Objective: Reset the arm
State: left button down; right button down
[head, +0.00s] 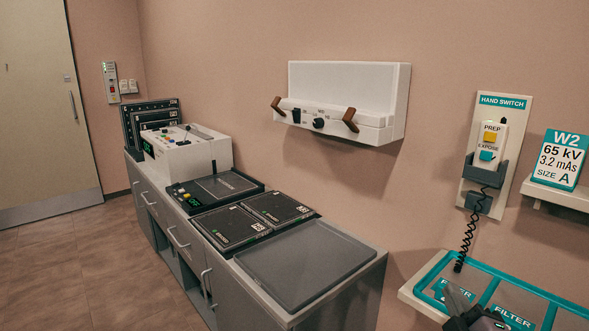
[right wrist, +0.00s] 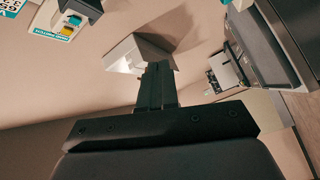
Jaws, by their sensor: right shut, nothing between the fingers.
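My right gripper (head: 452,296) shows at the bottom right of the head view, over the teal-edged filter tray (head: 434,270). In the right wrist view its two dark fingers (right wrist: 157,82) lie together with nothing between them. The wrist view is turned, with the wall unit and counter appearing at odd angles. My left gripper is in neither view.
A white wall unit (head: 350,95) with brown handles hangs mid-wall. A hand switch (head: 488,140) with a coiled cord hangs above the filter tray. A sign (head: 560,160) stands on a shelf. A counter (head: 365,268) carries a console (head: 190,155) and dark plates. The floor (head: 70,260) at left is clear.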

jog(key=s+a+f+m+g+y, duration=0.1)
jog(key=s+a+f+m+g, duration=0.1)
jog(key=s+f, duration=0.5)
jog(key=s+a+f+m+g+y, duration=0.1)
jog(key=s+a+f+m+g, duration=0.2)
jog(key=s+f, duration=0.5)
jog(key=s+a+f+m+g+y, duration=0.1)
jog(key=s+a+f+m+g, duration=0.2)
jog(key=s+f, duration=0.4)
notch_tip(320, 180, down, 4)
jog(key=shift+s+r+m+y, duration=0.15)
jog(key=shift+m+y, duration=0.25)
jog(key=shift+m, duration=0.4)
